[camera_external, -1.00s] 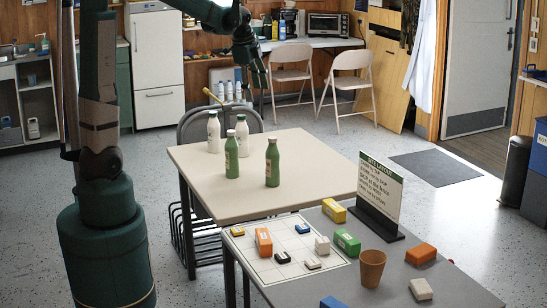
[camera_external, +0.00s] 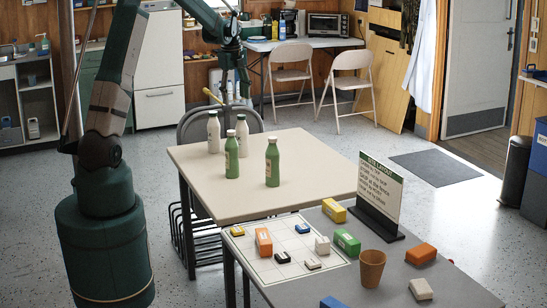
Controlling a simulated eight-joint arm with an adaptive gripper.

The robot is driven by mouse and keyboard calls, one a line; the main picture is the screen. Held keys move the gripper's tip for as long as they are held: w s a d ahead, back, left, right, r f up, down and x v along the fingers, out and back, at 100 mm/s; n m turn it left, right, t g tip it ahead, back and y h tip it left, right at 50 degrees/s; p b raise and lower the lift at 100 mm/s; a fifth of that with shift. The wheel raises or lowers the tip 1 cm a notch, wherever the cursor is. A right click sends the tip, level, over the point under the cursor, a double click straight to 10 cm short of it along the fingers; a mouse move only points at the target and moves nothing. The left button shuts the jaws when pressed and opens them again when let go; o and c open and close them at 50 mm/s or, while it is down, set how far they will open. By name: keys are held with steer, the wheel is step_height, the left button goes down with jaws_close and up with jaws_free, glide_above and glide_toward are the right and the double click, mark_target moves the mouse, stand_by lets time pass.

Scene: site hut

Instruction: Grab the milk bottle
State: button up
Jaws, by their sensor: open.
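Two green bottles, one in the middle (camera_external: 231,158) and one to the right (camera_external: 272,163), stand nearer the camera.
The right side of the beige table (camera_external: 310,160) is clear. A grey table (camera_external: 450,290) in front holds colored blocks, a brown cup (camera_external: 372,268) and a standing sign (camera_external: 380,190). A dark chair (camera_external: 195,120) stands behind the beige table.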

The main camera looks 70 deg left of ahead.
mark_target(214, 125)
steer(key=s+a+f+m, duration=0.1)
steer(key=s+a+f, duration=0.1)
steer(key=a, duration=0.3)
steer(key=s+a+f+m+p, duration=0.1)
steer(key=a+f, duration=0.3)
steer(key=a, duration=0.1)
steer(key=s+a+f+m, duration=0.1)
steer(key=s+a+f, duration=0.1)
steer(key=a, duration=0.3)
steer(key=shift+s+a+f+g+h+p, duration=0.1)
steer(key=shift+s+f+g+h+p, duration=0.1)
steer(key=shift+f, duration=0.25)
steer(key=shift+s+a+f+g+h+p, duration=0.1)
steer(key=shift+f+g+h+p, duration=0.1)
steer(key=shift+f, duration=0.2)
steer(key=shift+f, duration=1.25)
steer(key=shift+w+d+f, duration=0.1)
steer(key=shift+d+f, duration=0.05)
steer(key=shift+f, duration=2.5)
steer(key=c, duration=1.2)
